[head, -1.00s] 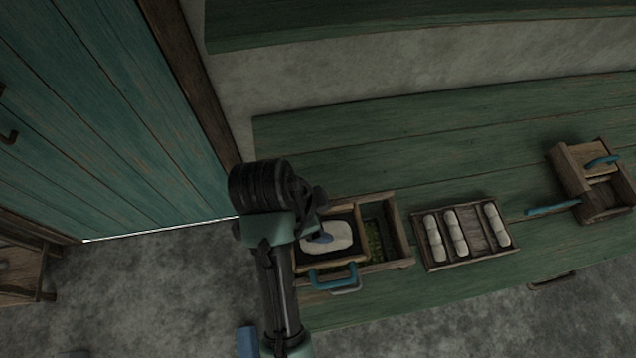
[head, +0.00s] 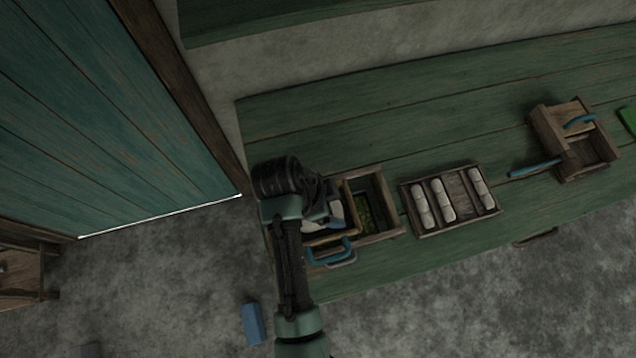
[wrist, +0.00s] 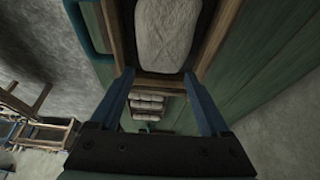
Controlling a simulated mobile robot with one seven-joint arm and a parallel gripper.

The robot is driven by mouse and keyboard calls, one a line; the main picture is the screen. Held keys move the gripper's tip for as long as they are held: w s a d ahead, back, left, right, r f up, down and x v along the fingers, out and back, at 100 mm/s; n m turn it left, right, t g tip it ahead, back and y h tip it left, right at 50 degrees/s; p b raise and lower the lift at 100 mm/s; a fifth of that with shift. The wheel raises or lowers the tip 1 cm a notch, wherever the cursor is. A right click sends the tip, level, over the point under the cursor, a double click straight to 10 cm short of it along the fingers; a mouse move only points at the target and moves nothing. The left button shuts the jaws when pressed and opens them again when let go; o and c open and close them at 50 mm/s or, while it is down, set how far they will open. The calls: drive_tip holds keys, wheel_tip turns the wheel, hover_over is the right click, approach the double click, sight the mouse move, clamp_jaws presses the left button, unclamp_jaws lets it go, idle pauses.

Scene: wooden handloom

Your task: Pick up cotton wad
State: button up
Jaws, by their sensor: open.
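A white, soft-looking wad, which looks like the cotton wad (wrist: 163,35), lies in a wooden-framed compartment at the top of the wrist view. In the head view only small pale parts of it (head: 336,209) show beside my arm. My gripper (wrist: 161,77) is open, its two blue fingers apart with nothing between them. The wad is beyond the fingertips in the wrist view, and I cannot tell the height gap. In the head view my gripper is over the left part of the wooden box (head: 377,238), mostly hidden by my wrist.
The box has a blue handle (head: 330,252) in front and a green-bottomed compartment (head: 364,211). A tray (head: 452,231) of white rolls stands to the right. Farther right are a wooden box (head: 572,140) and a blue-handled tool (head: 535,168). The green bench (head: 420,130) is clear behind.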

drive_tip(key=shift+x, duration=1.45)
drive_tip(key=shift+d, duration=0.1)
drive_tip(key=shift+c, duration=0.2)
drive_tip(key=shift+r, duration=0.1)
drive_tip(key=c, duration=1.2)
